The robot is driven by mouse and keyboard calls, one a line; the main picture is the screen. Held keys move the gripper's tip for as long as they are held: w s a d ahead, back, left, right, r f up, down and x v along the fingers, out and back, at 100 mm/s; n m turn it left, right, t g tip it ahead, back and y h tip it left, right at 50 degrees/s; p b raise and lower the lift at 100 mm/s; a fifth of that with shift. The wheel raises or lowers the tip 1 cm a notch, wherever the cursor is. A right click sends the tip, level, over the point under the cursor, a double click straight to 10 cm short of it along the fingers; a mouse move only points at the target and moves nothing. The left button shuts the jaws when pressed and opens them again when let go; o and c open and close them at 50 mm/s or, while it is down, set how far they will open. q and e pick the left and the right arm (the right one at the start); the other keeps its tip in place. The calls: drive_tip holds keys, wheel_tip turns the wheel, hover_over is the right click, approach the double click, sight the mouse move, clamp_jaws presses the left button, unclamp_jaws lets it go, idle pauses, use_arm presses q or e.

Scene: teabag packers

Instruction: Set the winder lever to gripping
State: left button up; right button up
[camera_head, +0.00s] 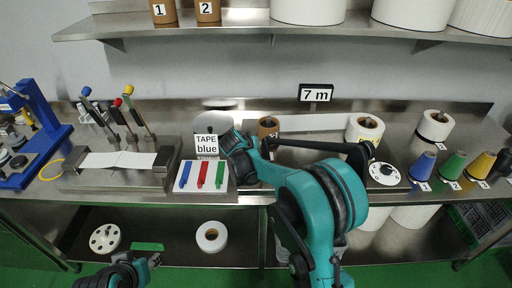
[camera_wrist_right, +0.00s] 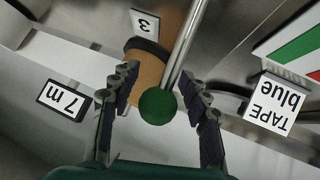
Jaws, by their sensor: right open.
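The lever is clear in the right wrist view: a metal rod with a dark green ball knob (camera_wrist_right: 158,106). My right gripper (camera_wrist_right: 158,110) is open, with one finger on each side of the knob; I cannot tell whether either touches it. In the head view my right gripper (camera_head: 240,155) is at the middle of the bench, beside the TAPE blue sign, and my arm hides the lever there. My left gripper (camera_head: 152,262) is low at the bottom left, below the bench edge, apart from everything on the bench; its jaw state is unclear.
A brown roll (camera_wrist_right: 148,68) with label 3 is behind the knob. The TAPE blue sign (camera_head: 206,144) and a tray (camera_head: 223,170) of coloured sticks are left of my right gripper. The 7 m sign (camera_head: 316,93) is at the back. Colored cones (camera_head: 453,164) stand at right.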

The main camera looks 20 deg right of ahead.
drive_tip(key=v, duration=1.1)
drive_tip(key=shift+s, duration=0.2)
drive_tip(key=s+f+n+y, duration=0.1)
drive_tip(key=s+f+y, duration=0.1)
drive_tip(key=s, duration=1.2)
drive_tip(key=s+d+f+n+y, duration=0.1)
drive_tip(key=s+f+n+y, duration=0.1)
drive_tip(key=s, duration=1.3)
drive_tip(key=shift+s+f+g+y+b, duration=0.25)
drive_tip(key=shift+f+g+y+b, duration=0.05)
drive_tip(key=shift+f+y, duration=0.45)
drive_tip(key=shift+d, duration=0.1)
